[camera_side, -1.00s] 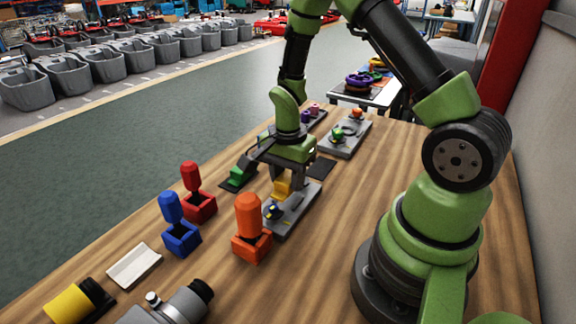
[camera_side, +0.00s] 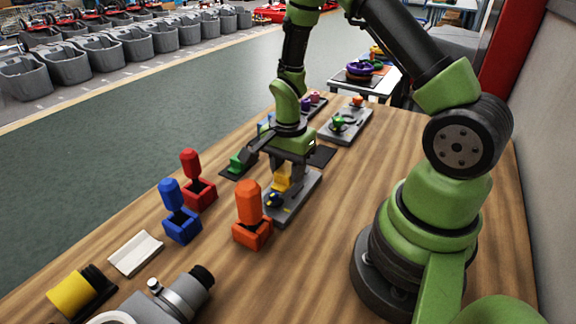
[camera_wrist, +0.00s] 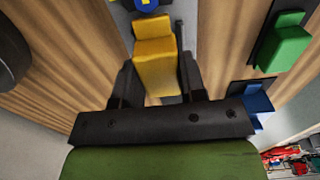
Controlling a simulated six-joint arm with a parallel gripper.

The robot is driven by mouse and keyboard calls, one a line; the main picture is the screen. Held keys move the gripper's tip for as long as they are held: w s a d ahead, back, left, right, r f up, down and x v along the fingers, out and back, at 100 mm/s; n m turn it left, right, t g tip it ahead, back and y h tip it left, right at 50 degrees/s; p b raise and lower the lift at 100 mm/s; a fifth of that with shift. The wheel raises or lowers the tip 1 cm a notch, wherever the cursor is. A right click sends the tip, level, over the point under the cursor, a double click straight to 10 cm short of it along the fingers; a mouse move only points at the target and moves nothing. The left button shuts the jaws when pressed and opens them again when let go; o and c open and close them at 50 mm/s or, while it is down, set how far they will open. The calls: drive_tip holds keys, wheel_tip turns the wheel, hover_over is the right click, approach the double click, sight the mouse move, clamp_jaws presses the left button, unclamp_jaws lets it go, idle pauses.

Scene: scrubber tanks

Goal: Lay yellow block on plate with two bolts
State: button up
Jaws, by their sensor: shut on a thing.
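The yellow block (camera_side: 282,178) is in my gripper (camera_side: 285,172), which is shut on it. In the wrist view the stepped yellow block (camera_wrist: 156,60) sits between the two dark fingers (camera_wrist: 156,80). The block is over the grey plate (camera_side: 300,197); I cannot tell whether it touches the plate. A blue and yellow piece (camera_side: 273,199) stands at the plate's near end. It also shows at the top edge of the wrist view (camera_wrist: 147,5). The two bolts cannot be made out clearly.
An orange peg in a box (camera_side: 248,215) stands close to the plate's near left. Blue (camera_side: 178,212) and red (camera_side: 195,180) pegs stand further left. A green block (camera_side: 236,164) lies left of my gripper. Another grey plate (camera_side: 345,125) is behind. Bare wood lies right of the plate.

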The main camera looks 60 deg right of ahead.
drive_tip(key=shift+f, duration=0.15)
drive_tip(key=shift+f, duration=0.35)
drive_tip(key=shift+f, duration=0.75)
idle(1.4)
drive_tip(key=o, duration=1.6)
drive_tip(key=shift+o, duration=0.2)
drive_tip(key=shift+r, duration=3.55)
